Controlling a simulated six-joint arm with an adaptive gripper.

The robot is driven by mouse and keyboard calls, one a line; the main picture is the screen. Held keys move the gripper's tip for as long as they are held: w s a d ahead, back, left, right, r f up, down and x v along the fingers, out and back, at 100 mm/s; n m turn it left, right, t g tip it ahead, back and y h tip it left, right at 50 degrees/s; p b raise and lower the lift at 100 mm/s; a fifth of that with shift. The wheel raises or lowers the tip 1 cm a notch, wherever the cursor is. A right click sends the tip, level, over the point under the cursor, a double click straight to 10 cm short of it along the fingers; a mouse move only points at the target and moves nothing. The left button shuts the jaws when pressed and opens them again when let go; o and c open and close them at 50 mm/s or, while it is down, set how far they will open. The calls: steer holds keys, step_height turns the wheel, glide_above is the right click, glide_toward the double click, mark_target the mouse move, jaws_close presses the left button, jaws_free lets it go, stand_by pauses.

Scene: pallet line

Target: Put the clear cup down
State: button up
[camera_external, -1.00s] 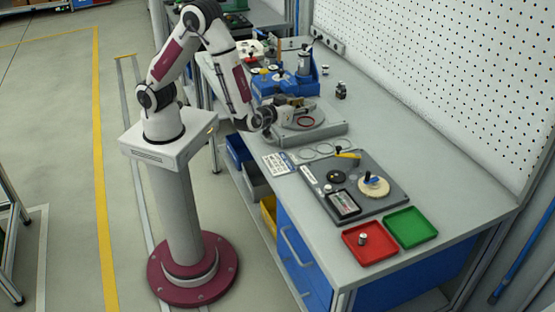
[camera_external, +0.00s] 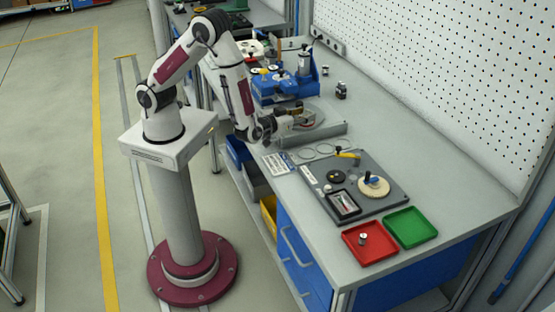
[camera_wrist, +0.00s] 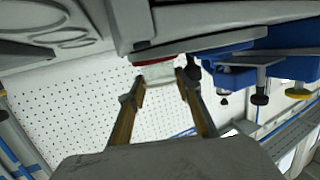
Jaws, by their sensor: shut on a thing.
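My gripper (camera_wrist: 160,84) is shut on the clear cup (camera_wrist: 160,73), a pale, see-through piece between the two fingertips in the wrist view. A red rim or disc (camera_wrist: 158,60) shows right at the cup's far side. In the external view my gripper (camera_external: 308,118) lies low and roughly level over the grey raised fixture (camera_external: 325,134) on the bench. The cup cannot be made out there. Whether it touches the surface below cannot be told.
Blue fixtures (camera_external: 277,90) stand just behind the gripper. Round outlines (camera_external: 322,151) are marked on the bench in front, then a dark board (camera_external: 385,205) with parts. Red (camera_external: 370,254) and green (camera_external: 410,238) trays lie at the near end. The bench's right side is mostly clear.

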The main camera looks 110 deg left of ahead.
steer(key=shift+f, duration=0.35)
steer(key=o, duration=0.8)
steer(key=shift+d, duration=0.1)
steer(key=shift+r+v, duration=0.15)
steer(key=shift+v, duration=1.15)
steer(key=shift+r+v, duration=0.15)
steer(key=shift+v, duration=2.3)
steer(key=shift+w, duration=0.1)
